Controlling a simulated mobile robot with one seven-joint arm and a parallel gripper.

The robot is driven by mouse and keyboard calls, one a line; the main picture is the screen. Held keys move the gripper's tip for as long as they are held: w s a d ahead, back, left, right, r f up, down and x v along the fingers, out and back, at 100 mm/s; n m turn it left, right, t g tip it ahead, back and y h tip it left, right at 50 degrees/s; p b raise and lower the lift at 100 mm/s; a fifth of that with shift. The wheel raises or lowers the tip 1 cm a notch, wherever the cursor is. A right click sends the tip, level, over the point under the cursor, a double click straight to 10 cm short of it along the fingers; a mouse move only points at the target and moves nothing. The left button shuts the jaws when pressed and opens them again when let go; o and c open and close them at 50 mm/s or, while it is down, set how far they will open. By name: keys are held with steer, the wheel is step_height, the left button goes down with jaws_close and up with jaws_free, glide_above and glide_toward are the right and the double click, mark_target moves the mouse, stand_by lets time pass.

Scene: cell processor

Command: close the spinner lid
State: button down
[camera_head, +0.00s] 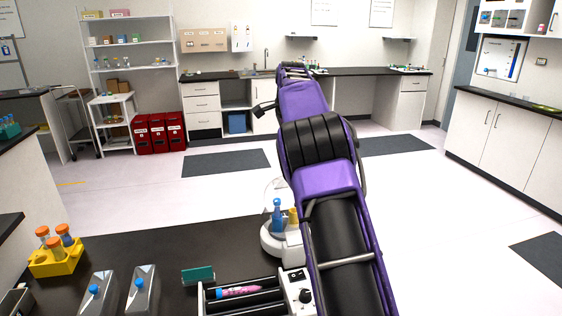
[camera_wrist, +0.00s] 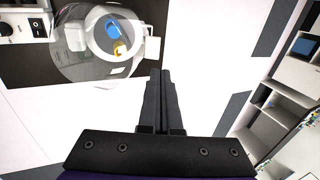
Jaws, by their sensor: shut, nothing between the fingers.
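The spinner (camera_head: 270,243) is a round white device at the far edge of the dark bench, partly hidden by my purple and black arm. A blue-capped tube and a yellow one stand in it. Its clear lid (camera_head: 274,186) shows faintly above the base and looks raised. In the wrist view the spinner (camera_wrist: 131,63) is at the upper left, and the lid (camera_wrist: 72,68) is a see-through dome overlapping it. My gripper (camera_wrist: 160,75) is shut and empty, to the right of and apart from the lid. My arm hides the spinner's right side in the head view.
A rack with a pink tube (camera_head: 238,291) and a switch box (camera_head: 299,290) stand in front of the spinner. Open floor lies beyond the bench.

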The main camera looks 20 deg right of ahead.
steer(key=s+n, duration=0.1)
steer(key=n, duration=0.1)
steer(key=d+r+n, duration=0.1)
steer(key=n, duration=0.2)
steer(key=s+d+r+n, duration=0.1)
steer(key=n, duration=0.2)
steer(key=shift+s+t, duration=0.3)
steer(key=shift+t, duration=0.1)
steer(key=n, duration=0.2)
steer(key=f+n, duration=0.1)
steer(key=n, duration=0.3)
steer(key=shift+s+a+f, duration=0.2)
steer(key=shift+s+a, duration=0.15)
steer(key=shift+s, duration=0.05)
steer(key=n, duration=0.1)
steer(key=a+n, duration=0.1)
steer(key=n+t, duration=0.1)
steer(key=shift+s+a+f+n, duration=0.15)
steer(key=shift+s+f+n, duration=0.1)
steer(key=shift+n, duration=0.15)
steer(key=x, duration=1.4)
